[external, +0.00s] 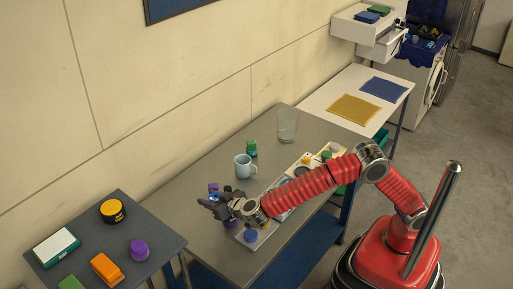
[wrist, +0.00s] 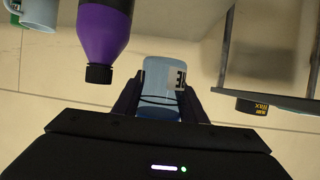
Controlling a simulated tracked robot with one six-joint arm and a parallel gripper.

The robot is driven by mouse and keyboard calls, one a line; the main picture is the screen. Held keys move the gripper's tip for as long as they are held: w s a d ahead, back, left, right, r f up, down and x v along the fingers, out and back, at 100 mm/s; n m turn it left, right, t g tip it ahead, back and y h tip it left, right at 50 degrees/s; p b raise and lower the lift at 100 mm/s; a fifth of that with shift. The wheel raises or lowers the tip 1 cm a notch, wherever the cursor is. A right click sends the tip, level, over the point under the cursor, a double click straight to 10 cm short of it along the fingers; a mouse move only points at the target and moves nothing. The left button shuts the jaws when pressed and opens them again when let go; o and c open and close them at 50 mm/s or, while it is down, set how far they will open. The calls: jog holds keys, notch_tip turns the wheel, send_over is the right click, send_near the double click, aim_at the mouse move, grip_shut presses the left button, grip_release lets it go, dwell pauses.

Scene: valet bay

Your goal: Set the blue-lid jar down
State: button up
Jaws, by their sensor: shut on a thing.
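In the wrist view a pale blue, see-through jar (wrist: 157,82) with a small label sits between the fingers of my gripper (wrist: 160,105). My gripper is shut on it. In the external view my gripper (external: 214,203) is over the left part of the grey table (external: 190,235), and the jar is too small and covered to tell there. I cannot tell whether the jar touches the table.
A purple bottle with a black cap (wrist: 104,30) is close beside the jar. A pale blue mug (external: 244,167), green item (external: 252,149) and clear glass (external: 287,125) stand behind. A tray with a blue-topped item (external: 251,235) is in front. The dark side table (external: 75,265) stands left.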

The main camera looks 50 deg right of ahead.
send_over(214, 231)
notch_tip(214, 231, down, 12)
jog(key=shift+r, duration=0.2)
jog(key=shift+f, duration=2.25)
jog(key=o, duration=0.8)
jog(key=shift+f, duration=0.1)
jog(key=v, duration=1.2)
jog(key=shift+r, duration=0.25)
